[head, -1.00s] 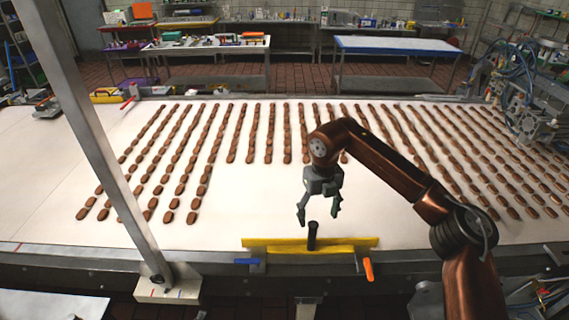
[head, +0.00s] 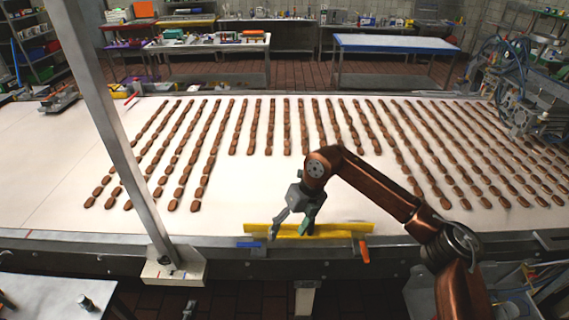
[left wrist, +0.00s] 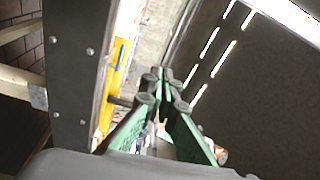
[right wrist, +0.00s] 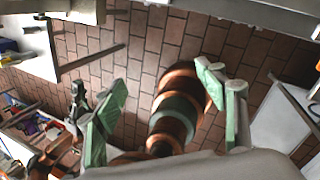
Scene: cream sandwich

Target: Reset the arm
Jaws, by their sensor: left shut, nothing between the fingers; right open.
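My copper arm (head: 385,197) comes into the head view from the right and bends down over the conveyor's near edge. In the right wrist view, my right gripper (right wrist: 160,78) is open. Tiled floor and a copper and green ringed column (right wrist: 175,115) show between its fingers. My left gripper (left wrist: 162,76) is shut and empty in the left wrist view, with its fingertips together.
The yellow bar (head: 345,229) lies along the conveyor's near edge, with an orange handle (head: 364,250) beside it. Rows of brown pieces cover the white belt (head: 60,170). A slanted metal post (head: 105,120) stands at the left. Tables stand behind.

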